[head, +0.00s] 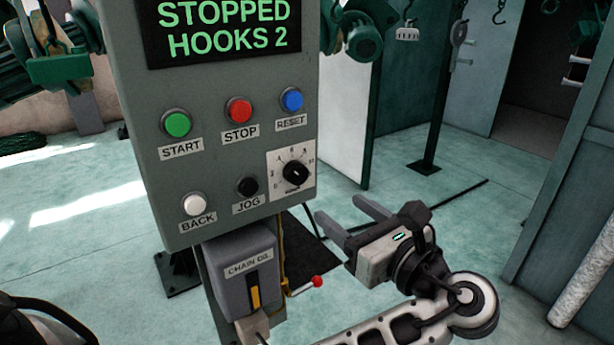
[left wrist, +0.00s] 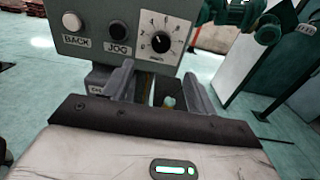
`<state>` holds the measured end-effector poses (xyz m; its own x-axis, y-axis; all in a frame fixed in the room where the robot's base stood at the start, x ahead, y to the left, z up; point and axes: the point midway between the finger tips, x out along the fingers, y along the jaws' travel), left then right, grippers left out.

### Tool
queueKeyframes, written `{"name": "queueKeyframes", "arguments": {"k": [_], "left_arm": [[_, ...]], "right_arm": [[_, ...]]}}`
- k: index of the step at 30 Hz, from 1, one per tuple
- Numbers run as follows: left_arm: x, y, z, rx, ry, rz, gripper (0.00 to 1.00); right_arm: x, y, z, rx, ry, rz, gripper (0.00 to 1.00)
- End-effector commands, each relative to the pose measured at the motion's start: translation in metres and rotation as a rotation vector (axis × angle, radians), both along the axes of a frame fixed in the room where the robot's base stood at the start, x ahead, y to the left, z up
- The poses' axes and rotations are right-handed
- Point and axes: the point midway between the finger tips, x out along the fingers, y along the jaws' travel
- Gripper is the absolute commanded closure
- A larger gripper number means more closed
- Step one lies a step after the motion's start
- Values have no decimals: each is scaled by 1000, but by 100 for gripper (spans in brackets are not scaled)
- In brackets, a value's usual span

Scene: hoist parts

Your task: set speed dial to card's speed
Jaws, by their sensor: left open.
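The speed dial (head: 295,173) is a black knob on a white numbered plate at the lower right of the grey control panel (head: 225,85). It also shows in the left wrist view (left wrist: 161,42), above the fingertips. I cannot tell which number it points to. No speed card can be made out. My left gripper (head: 343,212) is open and empty, below and to the right of the dial, apart from the panel. Its two fingers show in the left wrist view (left wrist: 158,78). My right gripper is not in view.
The panel has a STOPPED HOOKS 2 display (head: 225,28), green, red and blue buttons, a white BACK button (head: 195,204) and a black JOG button (head: 247,187). A CHAIN OIL box (head: 245,280) and red-knobbed lever (head: 316,282) sit below. Open floor lies to the right.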

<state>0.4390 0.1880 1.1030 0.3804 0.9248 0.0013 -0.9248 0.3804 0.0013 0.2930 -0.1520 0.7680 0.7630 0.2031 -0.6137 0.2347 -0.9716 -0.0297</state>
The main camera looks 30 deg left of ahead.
Motion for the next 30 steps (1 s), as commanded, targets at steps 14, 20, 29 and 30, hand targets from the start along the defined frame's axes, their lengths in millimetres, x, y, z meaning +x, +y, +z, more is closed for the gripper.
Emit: {"name": "queueKeyframes", "arguments": {"k": [14,20,29,30], "left_arm": [[37,90,1,1,-2,0,42],[44,105,0,0,-2,-2,42],[45,107,0,-2,-1,-2,42],[45,107,0,-2,-1,-3,48]], "right_arm": [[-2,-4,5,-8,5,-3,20],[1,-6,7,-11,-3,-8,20],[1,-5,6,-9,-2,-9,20],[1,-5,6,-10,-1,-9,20]]}}
